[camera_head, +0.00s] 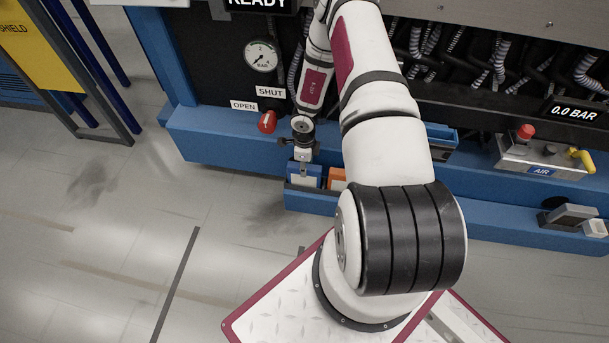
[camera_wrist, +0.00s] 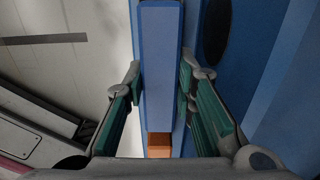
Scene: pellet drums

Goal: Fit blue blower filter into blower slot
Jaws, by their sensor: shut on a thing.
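The blue blower filter (camera_head: 311,171) is at the left end of a blue holder (camera_head: 313,199) on the machine's front, in the head view. My gripper (camera_head: 303,164) points down at it from above. In the wrist view the blue filter (camera_wrist: 160,70) stands as a long blue block between the two fingers, and my gripper (camera_wrist: 160,82) is shut on it. I cannot tell whether its lower end is still seated in the holder. A blue open-topped housing (camera_head: 441,140), possibly the blower slot, is partly hidden behind my arm.
An orange filter (camera_head: 337,180) is just right of the blue one. A red-handled valve (camera_head: 267,121) is close to the left of my gripper. An air unit (camera_head: 540,160) sits further right.

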